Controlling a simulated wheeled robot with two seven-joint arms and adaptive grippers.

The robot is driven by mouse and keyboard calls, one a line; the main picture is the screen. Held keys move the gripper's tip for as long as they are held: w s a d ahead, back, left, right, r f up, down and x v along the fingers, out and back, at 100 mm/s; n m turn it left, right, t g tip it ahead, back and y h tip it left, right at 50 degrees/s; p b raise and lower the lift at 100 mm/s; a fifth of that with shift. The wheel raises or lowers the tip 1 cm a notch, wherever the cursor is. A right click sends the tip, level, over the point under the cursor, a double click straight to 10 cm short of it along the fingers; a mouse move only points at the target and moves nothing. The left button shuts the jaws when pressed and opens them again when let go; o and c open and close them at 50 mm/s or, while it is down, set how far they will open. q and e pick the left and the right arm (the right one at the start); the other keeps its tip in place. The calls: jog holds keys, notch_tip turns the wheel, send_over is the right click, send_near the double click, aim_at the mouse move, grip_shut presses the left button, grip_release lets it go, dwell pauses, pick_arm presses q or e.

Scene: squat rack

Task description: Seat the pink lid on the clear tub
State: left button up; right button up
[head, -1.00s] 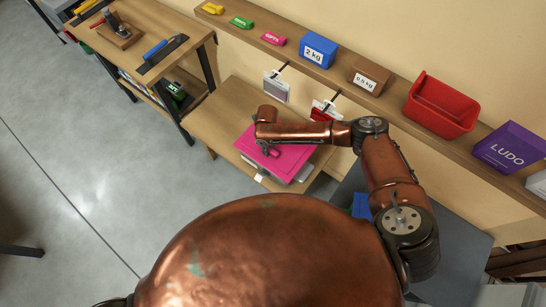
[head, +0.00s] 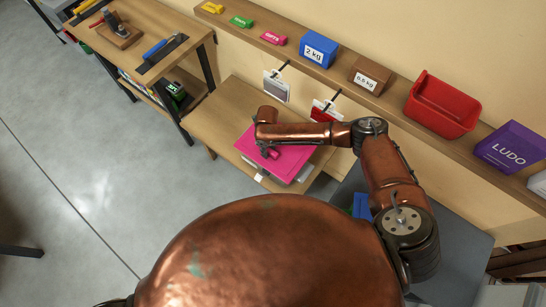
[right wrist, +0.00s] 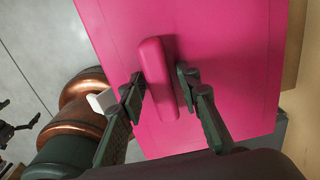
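The pink lid (head: 284,160) lies flat over the clear tub (head: 305,172) on the low wooden table. Only a strip of the tub shows at the lid's right edge, so I cannot tell whether the lid is fully seated. My right gripper (right wrist: 161,82) is over the lid, its fingers on either side of the pink bar handle (right wrist: 158,92). The left finger is close against the handle. A thin gap shows at the right finger. In the head view my right gripper (head: 268,150) is partly hidden by its own wrist.
A wooden shelf (head: 330,72) runs along the wall behind, with a blue box (head: 319,50), a brown box (head: 371,76), a red bin (head: 441,104) and a purple box (head: 510,148). Small packs hang on hooks below it. The table's left part (head: 215,125) is clear.

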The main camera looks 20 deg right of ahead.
jog(key=shift+o, duration=0.8)
notch_tip(320, 180, up, 12)
dwell(0.7)
